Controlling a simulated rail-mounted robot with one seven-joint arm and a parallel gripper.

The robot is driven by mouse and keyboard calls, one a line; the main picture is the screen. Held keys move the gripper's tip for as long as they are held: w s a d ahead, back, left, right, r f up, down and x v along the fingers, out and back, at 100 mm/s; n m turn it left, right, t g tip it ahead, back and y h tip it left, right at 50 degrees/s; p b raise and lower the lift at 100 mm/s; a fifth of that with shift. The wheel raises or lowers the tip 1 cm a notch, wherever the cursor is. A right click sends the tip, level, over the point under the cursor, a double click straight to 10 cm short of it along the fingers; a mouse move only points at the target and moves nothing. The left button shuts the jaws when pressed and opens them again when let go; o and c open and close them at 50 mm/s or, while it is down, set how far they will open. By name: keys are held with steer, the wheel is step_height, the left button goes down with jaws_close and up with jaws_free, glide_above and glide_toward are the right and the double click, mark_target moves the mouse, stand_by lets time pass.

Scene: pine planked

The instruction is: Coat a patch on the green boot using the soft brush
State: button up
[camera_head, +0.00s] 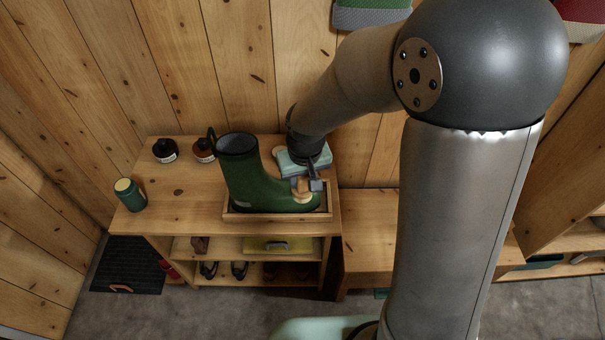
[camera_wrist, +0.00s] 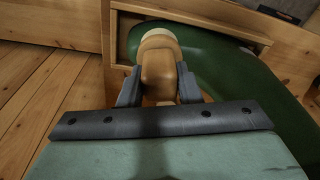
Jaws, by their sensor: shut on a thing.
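The green boot (camera_head: 255,180) stands upright in a shallow wooden tray (camera_head: 240,216) on the bench top, its toe pointing right. My gripper (camera_head: 311,185) is at the toe end and shut on the soft brush (camera_head: 302,197). In the wrist view, the jaws (camera_wrist: 158,88) grip the brush's tan wooden handle (camera_wrist: 158,68), and its pale head (camera_wrist: 158,36) points away from me. The boot (camera_wrist: 225,65) lies right beside the brush there. The brush overlaps the toe in the head view; I cannot tell whether the bristles touch it.
A black jar (camera_head: 165,151), a brown jar (camera_head: 204,150) and a green tin (camera_head: 130,195) with a yellowish lid stand on the bench left of the boot. Shelves below hold shoes and a yellow item (camera_head: 267,245). A plank wall stands close behind.

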steer(key=shift+w+f, duration=0.4)
steer(key=shift+w, duration=0.2)
steer(key=shift+w+f, duration=0.35)
steer(key=shift+w, duration=0.2)
steer(key=shift+c, duration=0.3)
steer(key=shift+w+a+r+p, duration=0.1)
steer(key=shift+w+r+p, duration=0.05)
steer(key=shift+w+p, duration=0.5)
steer(key=shift+w, duration=0.85)
steer(key=shift+w+f, duration=0.2)
steer(key=shift+w, duration=0.2)
steer(key=shift+s, duration=0.95)
steer(key=shift+s+f+b, duration=0.1)
steer(key=shift+s+b, duration=0.5)
steer(key=shift+s, duration=1.6)
step_height(320, 180, up, 3)
steer(key=shift+w+r+p, duration=0.1)
steer(key=shift+w+p, duration=0.05)
steer(key=shift+p, duration=0.65)
steer(key=shift+r, duration=0.3)
steer(key=shift+r+p, duration=1.75)
steer(key=shift+r, duration=0.6)
